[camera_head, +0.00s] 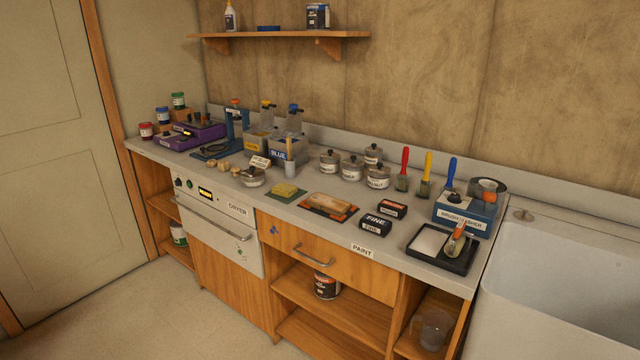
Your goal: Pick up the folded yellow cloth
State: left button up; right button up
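The folded yellow cloth (284,190) lies on a dark green mat (298,200) near the front edge of the counter, left of the middle of the view. It looks like a small flat pad, and nothing covers it. Neither of my grippers shows in the head view.
The counter (336,245) is crowded. A sink (570,270) is at the right.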

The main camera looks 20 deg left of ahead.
aim_at(283, 189)
jog(key=i+j+z, duration=0.1)
jog(key=j, duration=0.25)
jog(key=i+j+z, duration=0.1)
jog(key=j, duration=0.3)
jog(key=i+j+z, duration=0.1)
jog(key=i+j, duration=0.15)
jog(key=j, duration=0.15)
jog(key=i+j+z, duration=0.1)
jog(key=j, duration=0.3)
jog(key=i+j+z, duration=0.1)
jog(key=j, duration=0.3)
jog(key=i+j+z, duration=0.1)
jog(key=j, duration=0.3)
